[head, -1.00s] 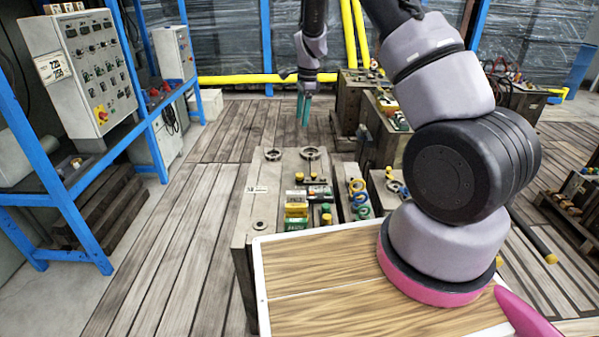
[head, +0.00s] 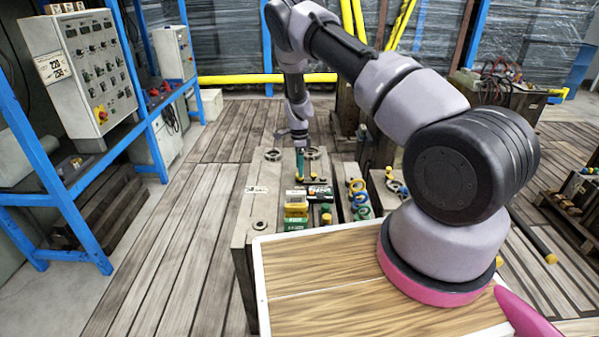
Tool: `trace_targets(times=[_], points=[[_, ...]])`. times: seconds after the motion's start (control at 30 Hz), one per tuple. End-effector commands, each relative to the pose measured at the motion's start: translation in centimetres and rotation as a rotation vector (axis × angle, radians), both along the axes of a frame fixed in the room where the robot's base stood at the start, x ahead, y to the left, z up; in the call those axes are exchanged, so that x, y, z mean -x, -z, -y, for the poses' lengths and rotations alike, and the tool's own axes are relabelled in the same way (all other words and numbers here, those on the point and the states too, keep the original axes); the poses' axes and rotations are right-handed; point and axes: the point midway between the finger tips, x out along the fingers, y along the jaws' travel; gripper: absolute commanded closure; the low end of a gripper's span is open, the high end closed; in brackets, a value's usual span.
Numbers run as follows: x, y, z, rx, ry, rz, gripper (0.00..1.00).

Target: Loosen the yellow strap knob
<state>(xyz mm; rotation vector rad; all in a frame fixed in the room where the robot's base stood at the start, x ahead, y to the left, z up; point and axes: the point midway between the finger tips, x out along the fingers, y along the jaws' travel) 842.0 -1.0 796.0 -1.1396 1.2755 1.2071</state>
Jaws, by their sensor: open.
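A grey mould block (head: 258,212) stands on the floor ahead, with several small coloured parts on its top. A small yellow knob-like part (head: 326,219) stands near its front right. A flatter yellow part (head: 296,207) lies to the left of it, over a green one. I cannot tell which of them is the strap knob. My gripper (head: 300,172), with teal fingers pointing down, is above the rear middle of the block, behind both yellow parts. It is open and seems empty. Its fingertips partly overlap the block's top in the picture, so contact cannot be told.
Two round metal rings (head: 273,154) sit at the block's rear corners, the right one partly behind my gripper. A second narrow block with blue, yellow and green rings (head: 358,196) stands close on the right. A control cabinet (head: 85,75) is at left. The plank floor (head: 190,220) left is clear.

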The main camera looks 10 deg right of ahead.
Motion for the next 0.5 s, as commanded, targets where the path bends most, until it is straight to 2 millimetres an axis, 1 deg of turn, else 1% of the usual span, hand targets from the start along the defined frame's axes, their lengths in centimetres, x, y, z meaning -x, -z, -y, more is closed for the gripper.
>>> trace_targets(times=[0.03, 0.2, 0.5], points=[[0.1, 0.8, 0.0, 0.000, 0.000, -0.002, 0.31], [0.1, 2.0, -0.1, -0.001, 0.000, -0.001, 0.31], [0.1, 2.2, -0.1, -0.001, 0.000, 0.000, 0.31]])
